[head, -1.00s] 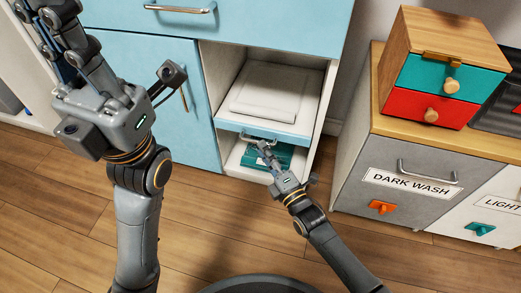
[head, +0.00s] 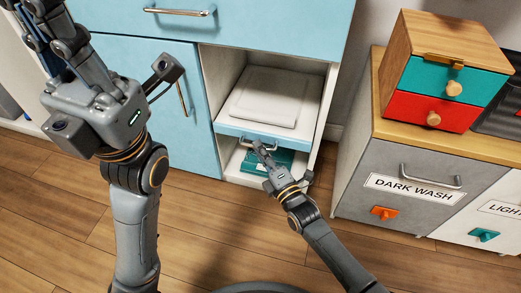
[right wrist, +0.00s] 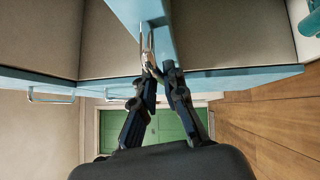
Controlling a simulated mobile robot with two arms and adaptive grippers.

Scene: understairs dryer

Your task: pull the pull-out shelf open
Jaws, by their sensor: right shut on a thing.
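The pull-out shelf (head: 285,144) is a white board with a light-blue front, in the open bay of the blue cabinet. A pale folded item (head: 268,97) lies on it. A metal bar handle (head: 271,147) is on its front; it also shows in the right wrist view (right wrist: 147,48). My right gripper (head: 258,147) is shut on this handle, its fingertips (right wrist: 160,70) at the bar. My left gripper (head: 38,18) is raised at the upper left, away from the shelf; its fingertips are cut off by the picture's top edge.
A teal box (head: 287,160) sits in the compartment below the shelf. A blue door (head: 160,100) is left of the bay and a blue drawer (head: 260,25) above. A grey "DARK WASH" drawer (head: 405,160) stands to the right, with a small wooden chest (head: 435,40) on top. Wood floor lies in front.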

